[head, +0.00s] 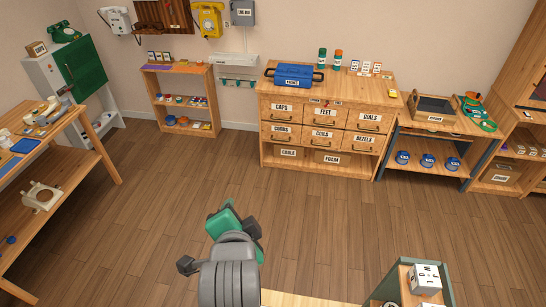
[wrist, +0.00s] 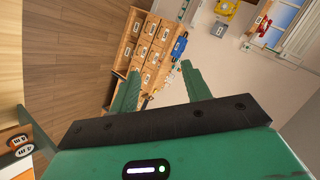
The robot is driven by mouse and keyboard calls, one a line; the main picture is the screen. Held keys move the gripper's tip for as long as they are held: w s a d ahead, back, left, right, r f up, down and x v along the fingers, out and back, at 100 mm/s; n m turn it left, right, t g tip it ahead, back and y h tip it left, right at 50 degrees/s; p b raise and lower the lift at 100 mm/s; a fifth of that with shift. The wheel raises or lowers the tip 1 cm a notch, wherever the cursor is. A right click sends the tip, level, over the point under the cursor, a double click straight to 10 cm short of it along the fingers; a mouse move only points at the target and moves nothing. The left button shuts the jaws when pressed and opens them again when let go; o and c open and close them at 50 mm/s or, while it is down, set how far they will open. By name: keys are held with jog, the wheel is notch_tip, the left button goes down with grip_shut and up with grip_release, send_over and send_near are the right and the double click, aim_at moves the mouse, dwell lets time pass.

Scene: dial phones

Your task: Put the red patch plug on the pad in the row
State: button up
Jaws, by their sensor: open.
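My gripper shows from above in the head view as a green body (head: 222,222) over the open floor, far in front of the drawer cabinet. In the wrist view its two green fingers (wrist: 160,68) are spread apart with nothing between them. I cannot make out the red patch plug for certain. A tiny reddish spot (head: 325,103) shows among small pale labels at the front edge of the cabinet top (head: 350,92), too small to identify. The row and its pad cannot be told apart at this size.
A drawer cabinet (head: 318,140) stands at the back wall with a blue toolbox (head: 293,75) on top. A low shelf (head: 182,100) stands left of it and a bench (head: 440,125) right. A workbench (head: 62,150) fills the left side. The middle floor is clear.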

jog(key=s+d+r+n+t, duration=0.2)
jog(key=s+r+n+t, duration=0.1)
jog(key=r, duration=0.9)
jog(key=s+d+r+n+t+h, duration=0.1)
jog(key=s+d+r+n+t, duration=0.2)
jog(key=r, duration=0.8)
jog(key=s+d+r+n+t, duration=0.3)
jog(key=s+r+n+t, duration=0.2)
jog(key=r, duration=0.7)
jog(key=s+t, duration=0.2)
jog(key=s, duration=0.1)
jog(key=shift+r, duration=0.3)
jog(key=shift+s, duration=0.1)
